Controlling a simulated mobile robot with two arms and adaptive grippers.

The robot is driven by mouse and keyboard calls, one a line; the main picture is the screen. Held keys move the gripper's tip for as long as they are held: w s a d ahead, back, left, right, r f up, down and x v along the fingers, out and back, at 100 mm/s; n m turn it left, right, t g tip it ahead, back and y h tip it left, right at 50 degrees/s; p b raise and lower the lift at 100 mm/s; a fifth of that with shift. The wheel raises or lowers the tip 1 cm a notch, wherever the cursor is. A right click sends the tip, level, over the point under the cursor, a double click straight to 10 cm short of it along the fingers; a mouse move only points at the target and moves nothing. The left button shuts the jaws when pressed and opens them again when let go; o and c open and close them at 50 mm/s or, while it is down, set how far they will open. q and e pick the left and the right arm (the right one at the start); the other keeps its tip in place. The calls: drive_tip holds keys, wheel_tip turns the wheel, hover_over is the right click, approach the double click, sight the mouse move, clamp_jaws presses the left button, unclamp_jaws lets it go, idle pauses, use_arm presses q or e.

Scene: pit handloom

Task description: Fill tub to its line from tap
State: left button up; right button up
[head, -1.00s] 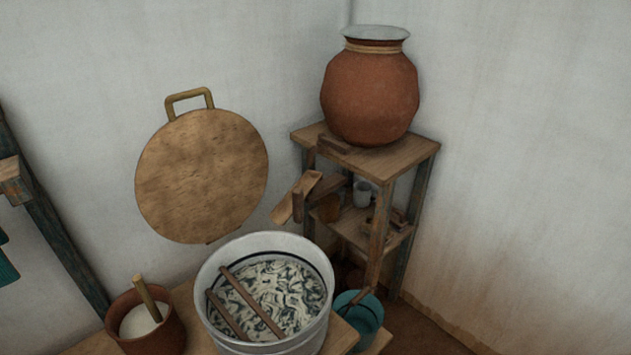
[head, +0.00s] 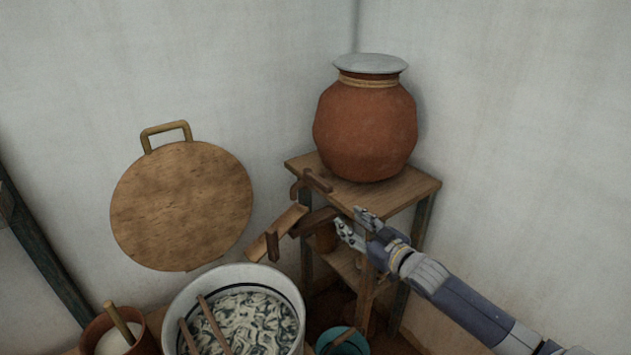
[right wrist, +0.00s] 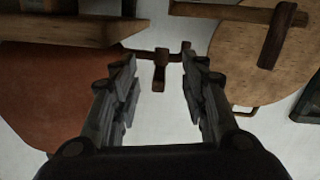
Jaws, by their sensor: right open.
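The tub (head: 172,327) is a pale round vessel at the bottom of the head view, with a dark line inside below its rim. It holds marbled black-and-white contents and two wooden sticks. A brown clay pot (head: 365,130) stands on a wooden stand. A dark wooden tap (head: 318,181) shows at the pot's lower left, above a sloping wooden spout (head: 278,233) towards the tub. My right gripper (head: 354,222) is open and empty, right of the tap. In the right wrist view, a dark T-shaped handle (right wrist: 160,72) appears between the fingertips (right wrist: 158,63); its distance is unclear. My left gripper is not in view.
A round wooden board (head: 180,207) with a handle is against the left wall. A small brown pot (head: 146,343) with a stick stands left of the tub. A teal bucket (head: 342,343) is right of it. The stand (head: 415,190) has a lower shelf beside my gripper.

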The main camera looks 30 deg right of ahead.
drive_tip(key=t, duration=0.1)
approach(331, 192)
drive_tip(key=w, duration=0.2)
drive_tip(key=shift+n+y, duration=0.3)
drive_tip(key=shift+y, duration=0.1)
drive_tip(key=shift+w+a+p, duration=0.2)
drive_tip(key=shift+w+p, duration=0.4)
drive_tip(key=shift+w, duration=4.7)
drive_tip(key=shift+c, duration=0.2)
clamp_jaws()
